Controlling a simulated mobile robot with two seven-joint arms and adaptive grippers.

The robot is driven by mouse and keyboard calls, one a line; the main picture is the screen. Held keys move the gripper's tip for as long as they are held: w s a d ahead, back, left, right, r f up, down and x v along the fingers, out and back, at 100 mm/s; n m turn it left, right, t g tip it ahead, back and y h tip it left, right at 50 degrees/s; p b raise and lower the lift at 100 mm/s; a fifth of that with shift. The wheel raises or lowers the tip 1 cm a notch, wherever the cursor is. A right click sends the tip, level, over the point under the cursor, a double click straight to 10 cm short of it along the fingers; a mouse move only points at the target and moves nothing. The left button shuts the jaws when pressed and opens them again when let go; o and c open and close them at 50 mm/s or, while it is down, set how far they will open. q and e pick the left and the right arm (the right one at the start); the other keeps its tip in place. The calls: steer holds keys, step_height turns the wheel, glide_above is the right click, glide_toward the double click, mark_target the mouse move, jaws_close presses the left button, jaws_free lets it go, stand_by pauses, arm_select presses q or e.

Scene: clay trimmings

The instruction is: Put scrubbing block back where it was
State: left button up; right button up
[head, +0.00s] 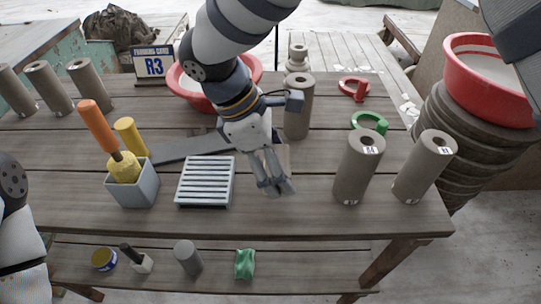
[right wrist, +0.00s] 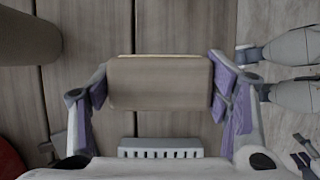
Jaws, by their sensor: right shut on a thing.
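The scrubbing block (right wrist: 160,82) is a light brown block with rounded corners, seen in the right wrist view. My right gripper (right wrist: 160,92) is shut on it, with one purple-padded finger at each end. In the head view my right gripper (head: 274,186) points down over the table, just right of the white slatted rack (head: 205,182), and mostly hides the block. The rack also shows below the block in the right wrist view (right wrist: 160,148). What seem to be fingers of my left gripper (right wrist: 306,160) show at the lower right of that view; their opening is unclear.
A grey pot (head: 134,190) with an orange-handled sponge stands left of the rack. Clay cylinders (head: 359,168) stand at the right, with green (head: 370,122) and red (head: 353,88) horseshoe shapes behind. A red basin (head: 190,90) is at the back. Small items lie on the lower shelf (head: 215,262).

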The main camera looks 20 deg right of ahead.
steer(key=shift+f, duration=1.45)
steer(key=shift+f, duration=0.1)
steer(key=shift+f, duration=0.15)
steer(key=o, duration=1.3)
steer(key=v, duration=1.2)
steer(key=shift+r, duration=0.2)
steer(key=shift+a, duration=0.1)
